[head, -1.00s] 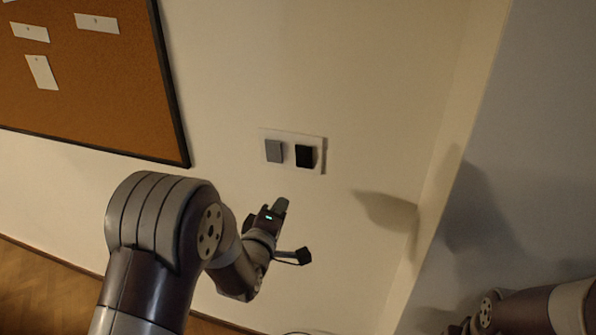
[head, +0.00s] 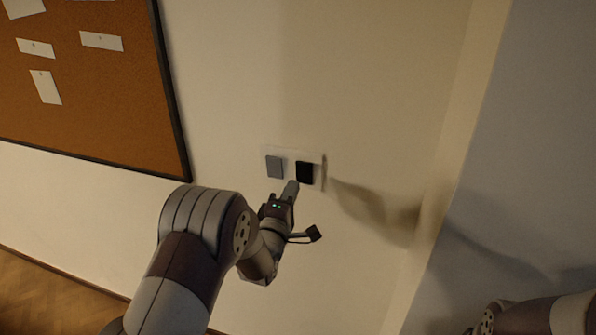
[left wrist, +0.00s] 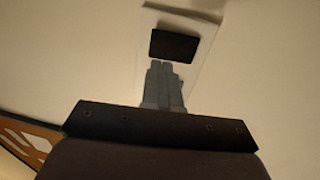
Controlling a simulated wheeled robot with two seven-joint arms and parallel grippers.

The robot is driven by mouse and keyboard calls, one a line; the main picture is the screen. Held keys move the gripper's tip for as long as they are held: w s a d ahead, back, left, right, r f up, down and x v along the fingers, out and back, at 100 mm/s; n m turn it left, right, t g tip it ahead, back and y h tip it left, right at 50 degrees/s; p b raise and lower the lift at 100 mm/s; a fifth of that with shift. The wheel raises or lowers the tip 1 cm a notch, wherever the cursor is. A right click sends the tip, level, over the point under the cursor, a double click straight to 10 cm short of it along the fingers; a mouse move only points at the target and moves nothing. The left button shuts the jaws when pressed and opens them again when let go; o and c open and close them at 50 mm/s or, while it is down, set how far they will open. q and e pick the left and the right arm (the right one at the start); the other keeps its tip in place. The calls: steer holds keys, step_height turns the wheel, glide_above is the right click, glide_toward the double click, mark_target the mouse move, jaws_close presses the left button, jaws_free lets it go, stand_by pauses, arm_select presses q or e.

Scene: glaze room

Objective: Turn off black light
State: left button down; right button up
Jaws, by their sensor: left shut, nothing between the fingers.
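A white switch plate (head: 318,160) on the wall carries two rocker switches side by side. The black switch (head: 305,172) is on the right and the grey switch (head: 274,167) is on the left. My left gripper (head: 291,187) is shut and empty, its fingertips just below the black switch. In the left wrist view the shut fingers (left wrist: 162,66) reach up to the lower edge of the black switch (left wrist: 174,46). I cannot tell whether they touch it. The right arm shows at the lower right, but its gripper is not clearly in view.
A cork board (head: 90,110) with several pinned papers hangs on the wall at the left. A wall corner and a grey surface (head: 520,150) stand to the right. The wall around the switch plate is clear.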

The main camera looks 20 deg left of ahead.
mark_target(302, 168)
arm_select(q)
steer(key=w, duration=0.1)
steer(key=w+p, duration=0.1)
steer(key=w, duration=0.3)
steer(key=shift+d+r+p, duration=0.1)
steer(key=shift+r+p, duration=0.2)
steer(key=shift+r, duration=0.1)
steer(key=shift+w, duration=0.15)
steer(key=shift+w+f+b, duration=0.15)
steer(key=shift+w+b, duration=0.05)
steer(key=shift+b, duration=0.4)
steer(key=shift+r, duration=0.2)
